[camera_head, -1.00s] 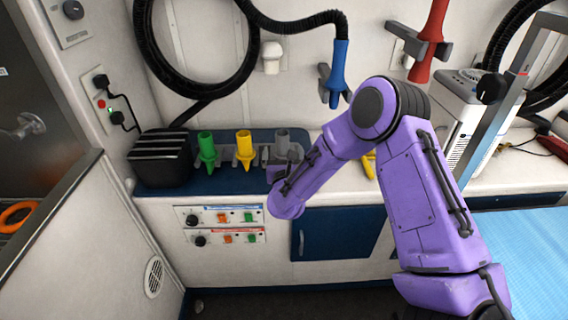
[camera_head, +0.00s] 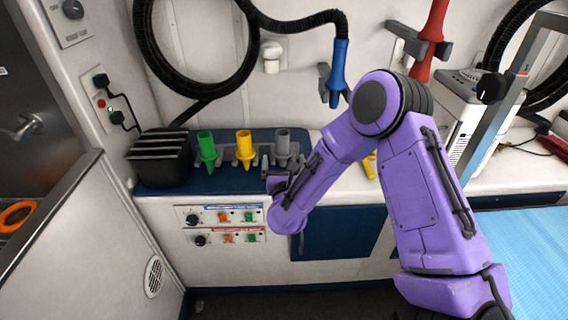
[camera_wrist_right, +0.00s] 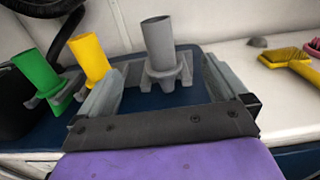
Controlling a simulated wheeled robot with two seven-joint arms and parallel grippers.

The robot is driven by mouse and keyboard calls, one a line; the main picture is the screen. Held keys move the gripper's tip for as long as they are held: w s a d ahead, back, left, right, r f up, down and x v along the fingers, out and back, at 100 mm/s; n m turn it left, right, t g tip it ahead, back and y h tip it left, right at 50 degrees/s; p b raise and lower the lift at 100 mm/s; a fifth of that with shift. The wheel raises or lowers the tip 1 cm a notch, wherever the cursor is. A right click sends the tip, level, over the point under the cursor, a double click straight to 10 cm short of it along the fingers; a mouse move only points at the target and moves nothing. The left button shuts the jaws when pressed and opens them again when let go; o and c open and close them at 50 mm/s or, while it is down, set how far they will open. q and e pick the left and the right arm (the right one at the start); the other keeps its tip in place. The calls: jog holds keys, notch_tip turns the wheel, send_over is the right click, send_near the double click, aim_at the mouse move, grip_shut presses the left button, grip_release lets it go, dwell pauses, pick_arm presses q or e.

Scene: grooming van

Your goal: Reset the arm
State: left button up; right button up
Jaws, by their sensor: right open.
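My right arm is purple and reaches across the counter from the right. Its gripper (camera_head: 278,168) is open and empty at the counter's front edge, just in front of the grey nozzle (camera_head: 282,145). In the right wrist view the two grey fingers (camera_wrist_right: 165,88) are spread wide. The grey nozzle (camera_wrist_right: 160,50) stands upright in a grey holder beyond and between them, apart from both. A yellow nozzle (camera_head: 244,148) and a green nozzle (camera_head: 206,148) stand in the same row to the left. My left gripper is out of view.
A black slotted box (camera_head: 161,160) stands left of the nozzles. A blue nozzle (camera_head: 338,72) hangs on a hose above, and a red one (camera_head: 430,45) hangs right. A yellow brush (camera_wrist_right: 290,60) lies on the counter. A control panel (camera_head: 222,215) is below.

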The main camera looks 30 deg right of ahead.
dwell(0.3)
jog(key=s+a+f+n+g+y, duration=0.25)
jog(key=s+f+n, duration=0.4)
jog(key=n, duration=0.65)
jog(key=s+a+f+n+g+y, duration=0.2)
jog(key=s+a+f+n+y, duration=0.15)
jog(key=f+n, duration=0.7)
jog(key=s+f+n+g, duration=0.2)
jog(key=s+f+n, duration=0.1)
jog(key=s, duration=0.5)
jog(key=s+f+n+g, duration=0.3)
jog(key=s+f+n, duration=0.1)
jog(key=s, duration=0.5)
jog(key=s+f+n+g, duration=0.2)
jog(key=s+n, duration=0.3)
jog(key=s, duration=0.4)
jog(key=shift+d+f+g, duration=0.35)
jog(key=shift+d+f, duration=0.05)
jog(key=shift+f, duration=0.45)
